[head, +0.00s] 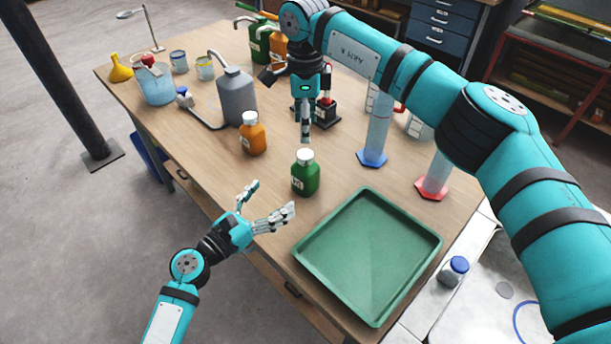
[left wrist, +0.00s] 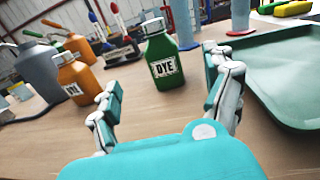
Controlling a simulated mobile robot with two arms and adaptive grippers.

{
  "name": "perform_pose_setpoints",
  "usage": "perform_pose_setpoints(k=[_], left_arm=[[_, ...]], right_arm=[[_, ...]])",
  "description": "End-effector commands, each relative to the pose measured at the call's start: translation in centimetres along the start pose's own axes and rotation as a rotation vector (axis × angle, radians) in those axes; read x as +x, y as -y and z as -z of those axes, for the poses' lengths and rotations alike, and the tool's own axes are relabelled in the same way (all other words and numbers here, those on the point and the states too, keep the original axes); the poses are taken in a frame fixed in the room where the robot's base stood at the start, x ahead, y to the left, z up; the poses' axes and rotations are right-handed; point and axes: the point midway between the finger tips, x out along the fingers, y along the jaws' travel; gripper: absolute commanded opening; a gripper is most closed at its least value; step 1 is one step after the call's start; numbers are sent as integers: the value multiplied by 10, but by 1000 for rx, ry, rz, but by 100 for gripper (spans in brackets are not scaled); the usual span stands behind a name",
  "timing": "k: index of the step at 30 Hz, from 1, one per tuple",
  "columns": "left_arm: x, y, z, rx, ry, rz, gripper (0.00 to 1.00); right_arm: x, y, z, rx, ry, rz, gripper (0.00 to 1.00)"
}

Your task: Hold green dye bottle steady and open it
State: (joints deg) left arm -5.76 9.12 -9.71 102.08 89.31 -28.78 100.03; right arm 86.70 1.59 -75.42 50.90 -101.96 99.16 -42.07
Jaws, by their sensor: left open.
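The green dye bottle (head: 306,178) stands upright on the wooden table, left of the green tray, with its white cap on. In the left wrist view, the green dye bottle (left wrist: 161,60) with its DYE label stands ahead, between and beyond my spread fingers. My left gripper (head: 270,201) is open and empty, short of the bottle on its near left side. My right gripper (head: 305,138) points straight down just above the white cap, apart from it as far as I can see. Its fingers overlap in the head view, so their opening is hidden.
An orange bottle (head: 252,135) and a grey wash bottle (head: 237,98) stand behind and left. The green tray (head: 400,225) lies to the right. A blue-based cylinder (head: 375,140) and a red-based cylinder (head: 435,175) stand behind it. Bare table surrounds the green bottle.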

Motion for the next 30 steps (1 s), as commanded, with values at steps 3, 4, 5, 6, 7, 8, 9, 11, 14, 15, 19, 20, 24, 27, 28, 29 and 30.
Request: perform_pose_setpoints(k=[3,4,5,6,7,8,9,11,14,15,19,20,24,27,28,29,30], left_arm=[[26,0,-1,0,3,0,85],[32,0,-1,1,3,0,85],[38,0,-2,1,3,1,85],[46,0,-2,0,3,1,85],[52,0,-1,0,2,1,85],[58,0,-1,0,2,1,85],[66,1,-2,1,3,2,85],[78,0,-1,2,2,1,85],[95,0,-1,2,1,1,85],[101,1,-1,2,1,2,85],[115,1,0,2,0,1,85],[117,1,0,2,0,1,85],[124,1,0,2,0,1,85],[125,1,0,2,-1,1,85],[125,1,0,2,-1,1,85],[125,1,0,2,-1,1,85],[124,1,0,2,-1,1,85]], right_arm=[[0,0,0,0,2,0,53],[0,0,0,0,2,0,53],[0,0,0,0,2,0,53],[0,0,0,0,2,-1,53],[0,0,-1,0,2,0,53],[0,0,-1,0,2,-1,53],[0,0,-1,0,3,-1,53],[0,0,-1,0,3,-1,53],[0,0,-1,0,3,-1,53],[0,0,-1,0,3,-1,53],[0,0,-1,0,3,-1,53],[0,0,-1,0,3,-1,53],[0,0,-1,0,3,-1,53],[0,0,-1,0,3,-1,53],[0,0,-1,0,3,-1,53],[0,0,-1,0,3,-1,53],[0,0,-1,0,3,-1,53]])
